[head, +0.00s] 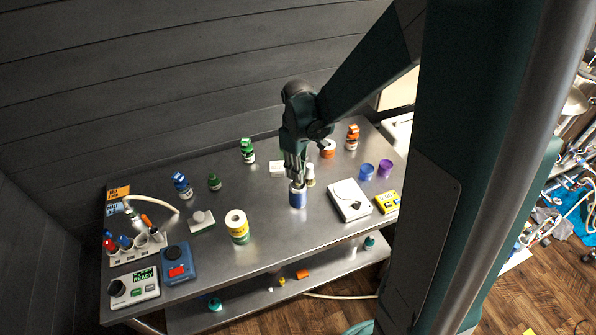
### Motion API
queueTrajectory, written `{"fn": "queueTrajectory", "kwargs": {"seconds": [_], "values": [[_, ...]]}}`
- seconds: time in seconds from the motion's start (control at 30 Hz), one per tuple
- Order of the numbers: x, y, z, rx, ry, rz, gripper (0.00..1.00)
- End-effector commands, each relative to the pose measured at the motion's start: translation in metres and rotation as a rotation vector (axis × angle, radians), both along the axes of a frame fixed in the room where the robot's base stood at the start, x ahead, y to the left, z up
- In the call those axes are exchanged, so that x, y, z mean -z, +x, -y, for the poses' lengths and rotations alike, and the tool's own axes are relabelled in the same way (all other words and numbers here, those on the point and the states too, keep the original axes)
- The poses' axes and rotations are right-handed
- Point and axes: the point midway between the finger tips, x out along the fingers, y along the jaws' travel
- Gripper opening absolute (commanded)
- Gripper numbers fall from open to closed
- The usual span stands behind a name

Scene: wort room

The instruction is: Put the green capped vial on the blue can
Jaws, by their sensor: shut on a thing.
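My gripper (297,179) points straight down over the blue can (298,198), its fingertips at or just above the can's pale top. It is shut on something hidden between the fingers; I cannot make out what. The blue can stands upright on the steel table. A small dark green vial with a green cap (214,182) stands at the left of the table, well apart from my gripper. A larger green-capped bottle with a pale label (248,150) stands at the back. I cannot tell which of these, if either, is the task's vial.
A pale-capped vial (310,176) stands close right of my gripper. Bare steel table (270,235) lies in front of the blue can.

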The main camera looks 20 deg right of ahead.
Motion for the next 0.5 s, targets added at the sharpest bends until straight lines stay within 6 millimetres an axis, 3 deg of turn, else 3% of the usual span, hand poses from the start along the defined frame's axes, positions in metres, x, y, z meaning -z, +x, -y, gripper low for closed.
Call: {"fn": "queueTrajectory", "kwargs": {"seconds": [0.03,0.07,0.13,0.5], "values": [[0.0023,0.0000,0.0000,0.000,0.000,0.000,0.03],[0.0015,0.0000,0.0000,0.000,0.000,0.000,0.19],[0.0011,0.0000,0.0000,0.000,0.000,0.000,0.28],[0.0005,0.0000,0.0000,0.000,0.000,0.000,0.30]]}}
